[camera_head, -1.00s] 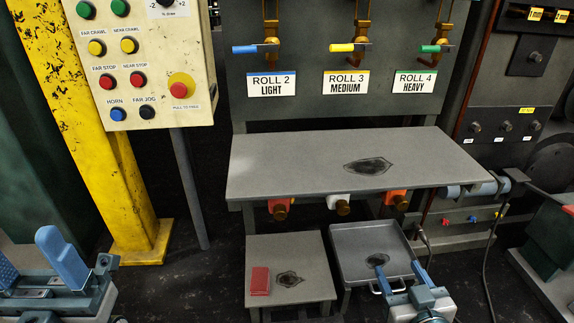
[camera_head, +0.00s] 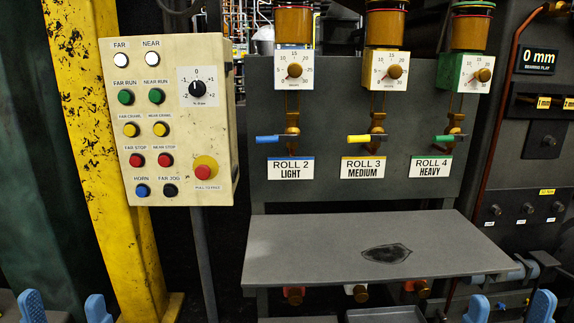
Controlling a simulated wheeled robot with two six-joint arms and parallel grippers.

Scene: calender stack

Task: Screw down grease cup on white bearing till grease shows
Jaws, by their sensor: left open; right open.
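The white bearing (camera_head: 356,287) shows as a small white block under the front edge of the grey shelf, between a red one and an orange one. A brass-coloured cup (camera_head: 361,297) sits at its lower front; I cannot see grease at it. My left gripper (camera_head: 63,309) shows only its two blue fingertips, spread apart and empty, at the bottom left. My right gripper (camera_head: 509,309) shows its two blue fingertips, spread apart and empty, at the bottom right, well right of the white bearing and below the shelf's right end.
The grey shelf (camera_head: 300,247) juts out above the bearings. The red bearing (camera_head: 293,291) and orange bearing (camera_head: 418,286) flank the white one. A button panel (camera_head: 205,120) and yellow column (camera_head: 105,180) stand at left. A grey tray (camera_head: 385,314) shows partly below.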

